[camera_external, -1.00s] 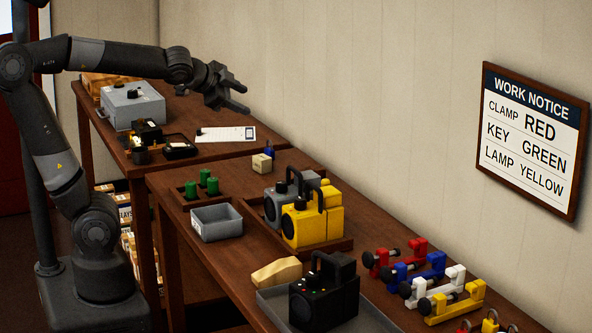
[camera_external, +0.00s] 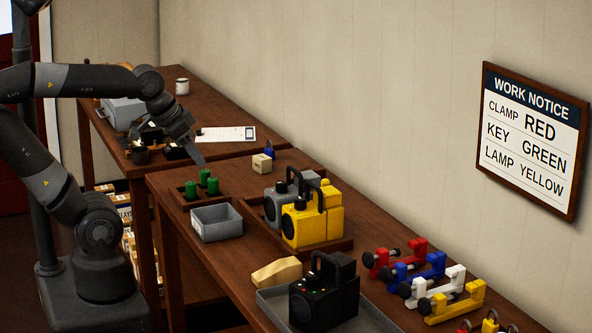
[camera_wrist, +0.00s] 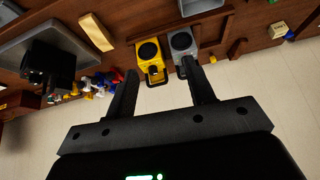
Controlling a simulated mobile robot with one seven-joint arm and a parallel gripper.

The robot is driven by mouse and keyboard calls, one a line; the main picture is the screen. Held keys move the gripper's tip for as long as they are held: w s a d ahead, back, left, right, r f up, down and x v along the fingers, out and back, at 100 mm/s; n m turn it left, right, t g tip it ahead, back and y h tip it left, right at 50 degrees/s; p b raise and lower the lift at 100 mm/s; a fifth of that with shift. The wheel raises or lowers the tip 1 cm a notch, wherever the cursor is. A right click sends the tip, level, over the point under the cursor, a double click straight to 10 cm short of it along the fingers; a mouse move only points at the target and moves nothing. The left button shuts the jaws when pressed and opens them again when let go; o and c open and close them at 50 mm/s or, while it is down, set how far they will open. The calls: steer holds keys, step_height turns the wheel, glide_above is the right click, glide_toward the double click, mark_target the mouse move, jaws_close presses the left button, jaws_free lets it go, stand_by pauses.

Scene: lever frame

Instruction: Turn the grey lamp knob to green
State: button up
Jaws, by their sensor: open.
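The grey lamp (camera_external: 272,208) stands in a wooden tray on the near bench, left of the yellow lamp (camera_external: 318,225). It has a round dark front and a black handle. A small dark knob (camera_external: 281,188) shows on its top, but its setting is too small to read. My gripper (camera_external: 199,158) points down above the gap between the two benches, well left of the lamp. Its fingers are apart and empty in the wrist view (camera_wrist: 160,82).
A black lamp (camera_external: 323,295) stands on a grey tray at the front. Green cylinders (camera_external: 208,184) and a grey bin (camera_external: 216,224) stand left of the lamps. Coloured clamps (camera_external: 438,265) line the right side. The wall notice (camera_external: 527,140) reads "LAMP YELLOW".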

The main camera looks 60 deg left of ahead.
steer(key=shift+s+d+f, duration=0.3)
steer(key=shift+s+d, duration=0.2)
steer(key=shift+s, duration=0.15)
steer(key=m+g, duration=0.2)
steer(key=g, duration=0.4)
glide_above(282, 182)
steer(key=f, duration=0.2)
step_height(282, 182, down, 10)
steer(key=shift+f, duration=0.1)
steer(key=shift+c, duration=0.3)
steer(key=c, duration=0.9)
